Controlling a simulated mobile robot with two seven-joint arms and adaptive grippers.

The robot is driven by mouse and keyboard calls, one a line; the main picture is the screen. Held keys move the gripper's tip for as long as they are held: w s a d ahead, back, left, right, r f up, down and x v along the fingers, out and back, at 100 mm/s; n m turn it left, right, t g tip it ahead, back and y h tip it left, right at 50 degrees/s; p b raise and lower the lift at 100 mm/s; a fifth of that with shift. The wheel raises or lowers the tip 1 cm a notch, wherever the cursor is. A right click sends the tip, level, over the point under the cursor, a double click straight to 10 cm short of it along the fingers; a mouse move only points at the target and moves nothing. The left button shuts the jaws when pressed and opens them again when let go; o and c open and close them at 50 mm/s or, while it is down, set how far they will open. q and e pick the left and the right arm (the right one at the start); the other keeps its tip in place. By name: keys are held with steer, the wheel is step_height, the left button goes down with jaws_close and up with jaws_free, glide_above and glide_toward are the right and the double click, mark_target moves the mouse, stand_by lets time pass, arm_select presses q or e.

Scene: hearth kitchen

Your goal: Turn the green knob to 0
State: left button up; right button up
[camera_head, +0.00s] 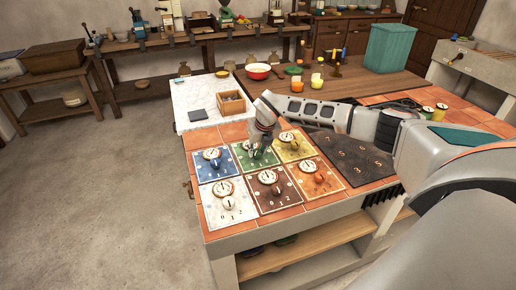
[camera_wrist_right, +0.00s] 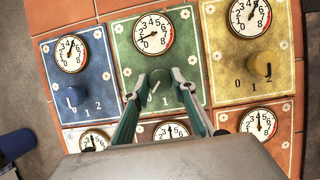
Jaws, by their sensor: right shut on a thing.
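The green panel (camera_head: 242,164) is the middle one in the back row of panels on the tiled counter. It carries a round white gauge, seen in the right wrist view (camera_wrist_right: 153,35). The green knob (camera_wrist_right: 161,90) sits below the gauge, between my right fingers, with a white line on it. My right gripper (camera_wrist_right: 160,76) reaches down over the green panel, one finger on each side of the knob, shut on it. It also shows in the head view (camera_head: 259,150). The fingers hide part of the number marks, and I cannot tell which number the knob points to. My left gripper is not in view.
The blue panel (camera_head: 209,168) and yellow panel (camera_head: 297,152) flank the green one closely, each with a knob. White (camera_head: 222,212), brown (camera_head: 272,197) and orange (camera_head: 321,184) panels lie in front. A dark numbered plate (camera_head: 352,165) lies right. A wooden box (camera_head: 231,103) stands behind.

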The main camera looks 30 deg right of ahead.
stand_by(0.3)
steer(key=o, duration=1.1)
steer(key=v, duration=1.2)
steer(key=shift+a, duration=0.1)
steer(key=shift+a+f, duration=0.1)
